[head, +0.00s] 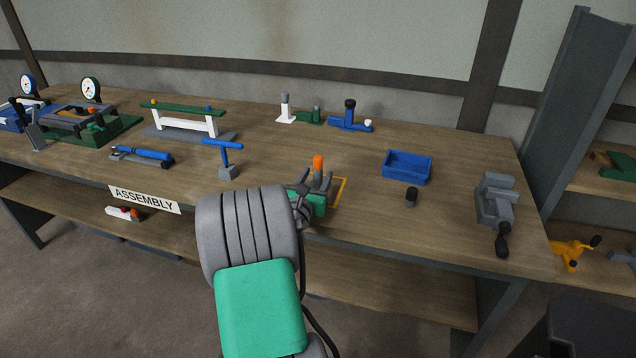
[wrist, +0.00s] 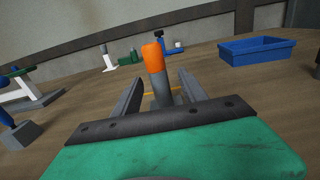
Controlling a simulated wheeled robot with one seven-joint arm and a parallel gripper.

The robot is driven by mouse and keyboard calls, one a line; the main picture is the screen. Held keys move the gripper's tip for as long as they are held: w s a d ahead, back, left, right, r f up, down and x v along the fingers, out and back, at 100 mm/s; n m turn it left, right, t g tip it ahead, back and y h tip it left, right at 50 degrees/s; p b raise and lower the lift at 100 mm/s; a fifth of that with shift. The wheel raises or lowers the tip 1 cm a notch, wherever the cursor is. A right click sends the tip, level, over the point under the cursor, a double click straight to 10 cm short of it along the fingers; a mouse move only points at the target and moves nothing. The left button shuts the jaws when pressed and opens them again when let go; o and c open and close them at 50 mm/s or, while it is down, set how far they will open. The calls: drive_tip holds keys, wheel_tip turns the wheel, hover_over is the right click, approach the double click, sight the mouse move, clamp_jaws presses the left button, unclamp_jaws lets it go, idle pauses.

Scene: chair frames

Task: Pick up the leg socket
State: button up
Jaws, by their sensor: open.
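An orange-topped grey post (head: 318,163), which appears to be the leg socket, stands upright on the workbench. My gripper (head: 317,181) is open around it. In the wrist view, the post (wrist: 153,58) rises between the two grey fingers of my gripper (wrist: 161,77), with its orange top above them. Gaps seem to show between post and fingers; I cannot tell whether either touches. The post's foot is hidden behind my gripper.
A yellow-orange outline (head: 341,191) marks the bench beside my gripper. A blue tray (head: 407,168), a small dark cylinder (head: 411,197) and a grey vise (head: 496,201) stand right. A blue-handled tool (head: 226,156) stands left. Bench (head: 455,170) is clear between tray and vise.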

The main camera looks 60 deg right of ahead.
drive_tip(key=shift+d, duration=0.15)
drive_tip(key=shift+c, duration=0.2)
clamp_jaws()
idle(0.4)
